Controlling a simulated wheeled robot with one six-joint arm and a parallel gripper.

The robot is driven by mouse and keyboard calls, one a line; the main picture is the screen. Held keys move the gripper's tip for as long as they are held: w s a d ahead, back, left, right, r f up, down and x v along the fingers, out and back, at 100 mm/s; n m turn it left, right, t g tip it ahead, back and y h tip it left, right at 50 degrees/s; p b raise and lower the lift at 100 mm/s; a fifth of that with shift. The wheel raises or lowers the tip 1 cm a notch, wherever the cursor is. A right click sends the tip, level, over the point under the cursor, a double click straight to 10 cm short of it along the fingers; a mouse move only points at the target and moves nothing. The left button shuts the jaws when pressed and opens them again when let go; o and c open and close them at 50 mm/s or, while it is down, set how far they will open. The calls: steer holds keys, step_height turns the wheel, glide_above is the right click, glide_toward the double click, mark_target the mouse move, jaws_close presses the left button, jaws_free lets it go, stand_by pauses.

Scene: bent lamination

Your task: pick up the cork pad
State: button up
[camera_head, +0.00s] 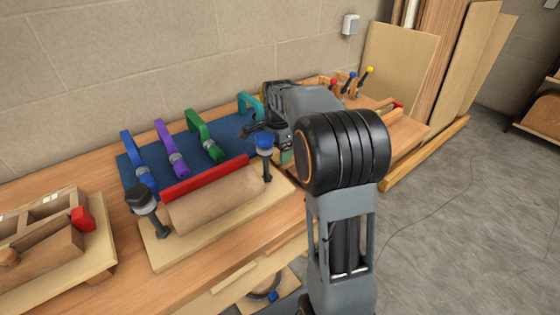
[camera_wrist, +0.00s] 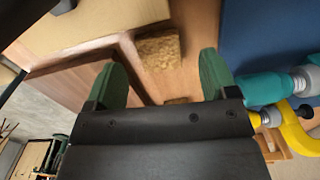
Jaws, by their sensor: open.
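The cork pad (camera_wrist: 158,52), a small speckled brown block, lies on the wooden bench top in the wrist view. My gripper (camera_wrist: 163,62) is open, with one green-padded finger on each side of the pad in the picture. The pad appears beyond the fingertips, and I cannot tell how far. A smaller brown patch (camera_wrist: 178,100) shows between the fingers near the palm, mostly hidden. In the head view my arm covers the area around the gripper, and I cannot make out the cork pad there.
A blue mat (camera_head: 130,168) holds several coloured clamps, including a purple one (camera_head: 171,150). A bending form (camera_head: 215,198) with a red strip (camera_head: 205,180) stands on a board in front.

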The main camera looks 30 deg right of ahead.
steer(key=shift+f, duration=1.4)
steer(key=c, duration=1)
